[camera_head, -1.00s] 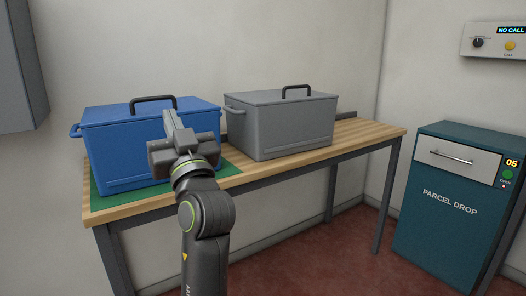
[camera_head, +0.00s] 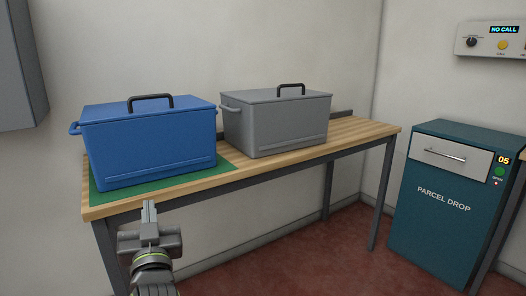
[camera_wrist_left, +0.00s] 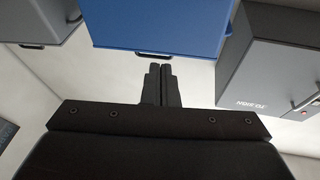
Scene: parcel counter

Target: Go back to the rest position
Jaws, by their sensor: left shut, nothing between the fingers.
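My left gripper (camera_head: 149,212) is in front of the table's front edge, low in the head view, with its fingers together and nothing between them. The shut fingers also show in the left wrist view (camera_wrist_left: 160,82). It is apart from the blue box and the table. My right gripper is not in view.
A lidded blue box (camera_head: 150,145) stands on a green mat (camera_head: 215,172) on the wooden table (camera_head: 345,136). A lidded grey box (camera_head: 280,128) stands beside it. A teal parcel drop cabinet (camera_head: 440,225) stands at the right. The floor (camera_head: 290,262) between is clear.

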